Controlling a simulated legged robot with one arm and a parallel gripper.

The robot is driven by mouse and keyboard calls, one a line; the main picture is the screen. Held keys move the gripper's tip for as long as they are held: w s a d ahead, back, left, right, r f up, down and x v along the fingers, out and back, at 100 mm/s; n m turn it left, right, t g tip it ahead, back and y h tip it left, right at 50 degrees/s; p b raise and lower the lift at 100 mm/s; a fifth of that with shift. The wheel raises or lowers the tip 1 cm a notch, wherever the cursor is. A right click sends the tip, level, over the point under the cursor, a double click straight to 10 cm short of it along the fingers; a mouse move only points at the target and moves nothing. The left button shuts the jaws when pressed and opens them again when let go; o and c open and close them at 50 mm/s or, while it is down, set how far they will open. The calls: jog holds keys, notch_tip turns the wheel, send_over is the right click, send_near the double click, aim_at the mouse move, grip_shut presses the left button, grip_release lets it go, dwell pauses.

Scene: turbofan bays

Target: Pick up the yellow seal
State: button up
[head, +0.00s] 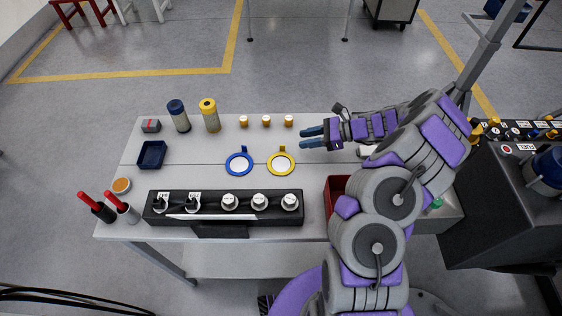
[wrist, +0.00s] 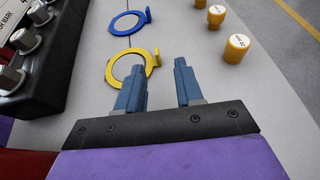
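The yellow seal (head: 281,163) is a flat yellow ring with a small tab, lying on the grey table right of a similar blue ring (head: 239,163). In the wrist view the yellow seal (wrist: 131,67) lies just ahead of my gripper's left fingertip, partly hidden by that finger. My gripper (head: 312,138) is above the table to the right of the yellow seal, apart from it. In the wrist view its two blue fingers (wrist: 158,80) stand apart with nothing between them.
A black panel with knobs (head: 225,207) lies along the table's front. A red bin (head: 334,190) is at the right. A blue tray (head: 152,154) and two cylinders (head: 210,115) are at the left.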

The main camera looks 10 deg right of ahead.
aim_at(285, 151)
jog(key=x, duration=0.2)
jog(key=shift+w+a+f, duration=0.1)
jog(key=shift+a+f, duration=0.05)
jog(key=shift+a, duration=0.1)
jog(key=shift+s+b+x, duration=0.15)
jog(key=shift+b+x, duration=0.4)
jog(key=shift+x, duration=0.85)
jog(key=shift+s+b+x, duration=0.15)
jog(key=shift+b+x, duration=0.4)
jog(key=shift+x, duration=0.8)
jog(key=shift+f, duration=0.1)
grip_shut()
